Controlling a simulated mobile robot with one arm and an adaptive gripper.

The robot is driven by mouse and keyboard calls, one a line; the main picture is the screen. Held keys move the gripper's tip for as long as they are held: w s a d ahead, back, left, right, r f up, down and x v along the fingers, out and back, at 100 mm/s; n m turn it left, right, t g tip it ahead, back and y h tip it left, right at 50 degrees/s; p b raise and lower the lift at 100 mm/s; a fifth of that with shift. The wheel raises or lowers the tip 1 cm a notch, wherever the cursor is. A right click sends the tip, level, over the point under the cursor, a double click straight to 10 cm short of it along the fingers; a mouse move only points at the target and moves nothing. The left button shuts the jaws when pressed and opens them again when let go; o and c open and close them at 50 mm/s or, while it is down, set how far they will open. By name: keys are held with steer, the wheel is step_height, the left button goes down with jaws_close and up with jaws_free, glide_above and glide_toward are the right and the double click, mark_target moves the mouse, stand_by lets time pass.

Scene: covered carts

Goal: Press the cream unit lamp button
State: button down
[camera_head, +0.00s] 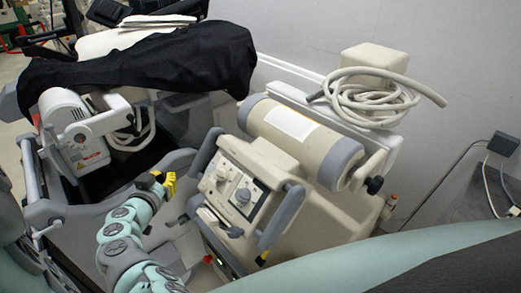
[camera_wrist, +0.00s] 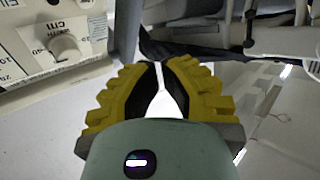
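The cream unit (camera_head: 262,160) stands in the middle of the head view, with a sloped control panel (camera_head: 233,187) carrying two round knobs. I cannot make out which control is the lamp button. My gripper (camera_head: 166,182) has yellow ribbed fingers and is just left of the panel, apart from it.
A grey handle (camera_head: 281,215) stands at the panel's right side, and another grey bar (camera_head: 206,150) at its left. A coiled cream hose (camera_head: 370,98) lies on top behind. A white device (camera_head: 73,132) under a black cover (camera_head: 140,65) stands at left.

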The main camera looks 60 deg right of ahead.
mark_target(204, 186)
stand_by(0.3)
steer(key=s+d+f+b, duration=0.1)
steer(key=d+f+b, duration=0.4)
steer(key=d+f, duration=0.1)
steer(key=shift+s+d, duration=0.15)
steer(key=shift+s, duration=0.1)
stand_by(0.3)
steer(key=c, duration=1.6)
jaws_free()
jaws_close()
steer(key=shift+f, duration=0.1)
steer(key=shift+s+d+f+b, duration=0.1)
steer(key=shift+d+f+b, duration=0.2)
steer(key=shift+b, duration=0.3)
